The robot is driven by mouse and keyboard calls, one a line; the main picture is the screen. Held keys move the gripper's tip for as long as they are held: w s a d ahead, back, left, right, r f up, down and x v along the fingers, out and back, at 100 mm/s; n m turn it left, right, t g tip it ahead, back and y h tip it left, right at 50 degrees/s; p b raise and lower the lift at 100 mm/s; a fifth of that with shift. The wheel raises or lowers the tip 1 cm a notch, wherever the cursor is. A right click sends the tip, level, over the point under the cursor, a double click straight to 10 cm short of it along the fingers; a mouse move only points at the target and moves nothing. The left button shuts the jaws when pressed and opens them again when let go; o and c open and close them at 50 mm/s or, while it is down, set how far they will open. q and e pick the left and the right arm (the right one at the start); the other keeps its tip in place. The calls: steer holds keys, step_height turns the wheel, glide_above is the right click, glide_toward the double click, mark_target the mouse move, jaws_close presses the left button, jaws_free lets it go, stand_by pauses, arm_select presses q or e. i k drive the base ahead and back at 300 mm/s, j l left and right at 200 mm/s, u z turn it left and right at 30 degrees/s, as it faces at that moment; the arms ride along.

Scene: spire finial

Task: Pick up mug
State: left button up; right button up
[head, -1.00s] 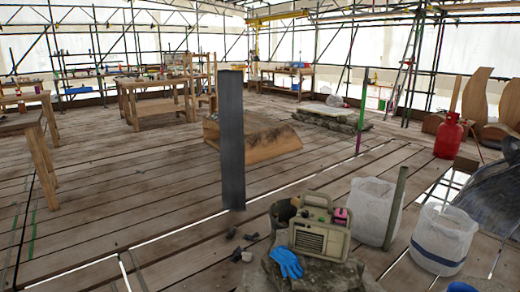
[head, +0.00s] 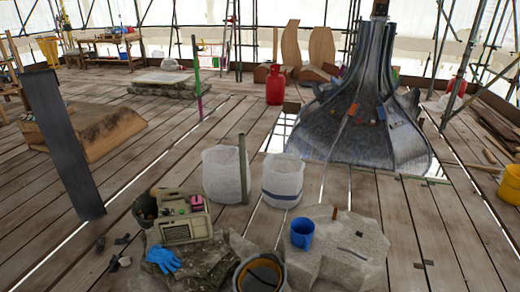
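A blue mug (head: 302,234) stands upright on a pale, flat-topped stone block (head: 345,250) at the lower middle right of the head view. Its handle shows on its upper right side. Nothing touches the mug except the stone under it. Neither of my grippers is in view.
A bucket (head: 260,272) stands left of the stone block. A boxy beige device (head: 180,220) and blue glove (head: 162,258) rest on another stone. White bags (head: 282,180) stand behind. A dark slab (head: 62,145) stands left; a large metal-clad spire (head: 360,120) rises behind. Right-hand planks are mostly clear.

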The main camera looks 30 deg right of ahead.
mark_target(302, 229)
steer(key=z, duration=1.4)
